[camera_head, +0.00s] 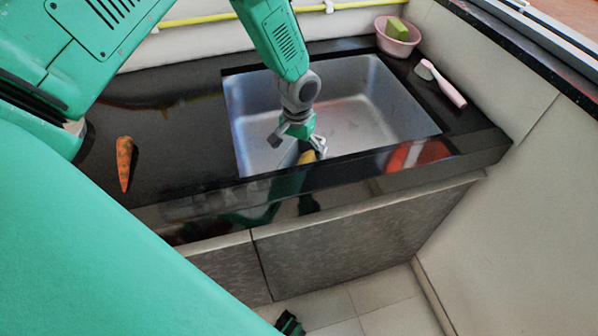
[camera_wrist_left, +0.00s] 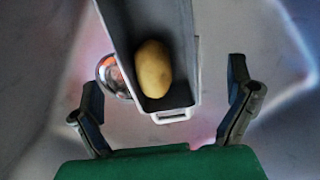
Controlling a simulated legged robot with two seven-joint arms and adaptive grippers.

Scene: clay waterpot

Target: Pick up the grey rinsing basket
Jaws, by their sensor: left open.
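The grey rinsing basket (camera_wrist_left: 150,22) is in the sink, below my left gripper, with a yellow-brown potato (camera_wrist_left: 154,70) inside it. In the head view only a little of the basket (camera_head: 289,156) and the potato (camera_head: 307,157) shows; my gripper and the sink's front edge hide the rest. My left gripper (camera_head: 297,141) reaches down into the sink. In the left wrist view its fingers (camera_wrist_left: 164,98) are spread wide, one on each side of the basket's near end, with gaps between. It holds nothing.
The metal sink (camera_head: 385,95) is set in a dark counter (camera_head: 165,95). A carrot (camera_head: 124,163) lies left of it. A pink bowl (camera_head: 397,36) with a green sponge (camera_head: 397,28) and a pink-handled brush (camera_head: 443,84) are at right. A round shiny drain (camera_wrist_left: 112,76) shows beside the basket.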

